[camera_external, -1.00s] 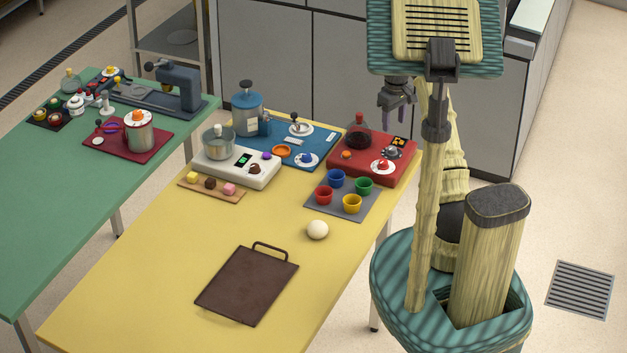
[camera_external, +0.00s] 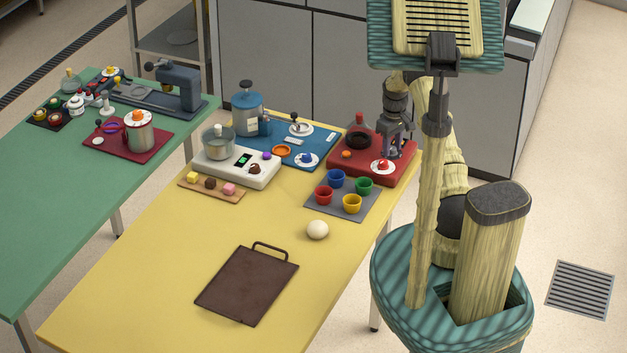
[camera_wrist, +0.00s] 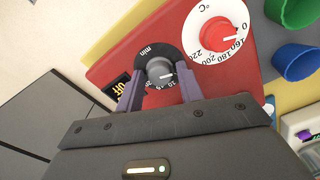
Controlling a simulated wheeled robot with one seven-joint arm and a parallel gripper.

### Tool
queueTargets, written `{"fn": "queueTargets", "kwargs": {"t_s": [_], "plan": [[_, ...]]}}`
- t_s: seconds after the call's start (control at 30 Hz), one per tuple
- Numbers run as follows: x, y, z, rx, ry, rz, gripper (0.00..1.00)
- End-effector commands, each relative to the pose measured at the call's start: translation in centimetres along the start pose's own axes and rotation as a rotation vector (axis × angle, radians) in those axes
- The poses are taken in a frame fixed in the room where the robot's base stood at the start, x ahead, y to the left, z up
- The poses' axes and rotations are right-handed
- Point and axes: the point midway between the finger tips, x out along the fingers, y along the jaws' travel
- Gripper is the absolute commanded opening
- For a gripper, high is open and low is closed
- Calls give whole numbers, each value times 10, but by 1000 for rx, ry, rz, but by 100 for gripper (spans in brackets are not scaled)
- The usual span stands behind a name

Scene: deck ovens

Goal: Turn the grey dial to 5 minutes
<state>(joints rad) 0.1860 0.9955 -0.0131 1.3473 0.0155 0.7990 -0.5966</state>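The grey dial (camera_wrist: 160,73) sits on the red unit (camera_wrist: 110,70) in the wrist view, inside a black ring marked "min". Its white mark points to the right; the exact reading is unclear because my right finger hides part of the scale. My gripper (camera_wrist: 159,80) is open, with one purple finger on each side of the dial and a small gap visible at each side. In the outside view my gripper (camera_external: 393,148) is over the right part of the red unit (camera_external: 350,168) and hides the grey dial.
A red dial (camera_wrist: 220,37) on a white °C scale is close to my right finger. A small display (camera_wrist: 119,86) reads OFF. Green (camera_wrist: 298,10) and blue (camera_wrist: 293,62) cups stand beside the unit. A white ball (camera_external: 317,230) and dark tray (camera_external: 247,285) lie nearer on the yellow table.

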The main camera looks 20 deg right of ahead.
Motion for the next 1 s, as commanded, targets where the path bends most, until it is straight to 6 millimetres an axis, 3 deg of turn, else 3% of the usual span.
{"fn": "queueTargets", "kwargs": {"t_s": [0.03,0.13,0.57,1.0], "plan": [[0,0,0,0,0,0,27],[0,0,0,0,0,0,8],[0,0,0,62,0,1,8],[-1,0,-1,353,1,1,8]]}}
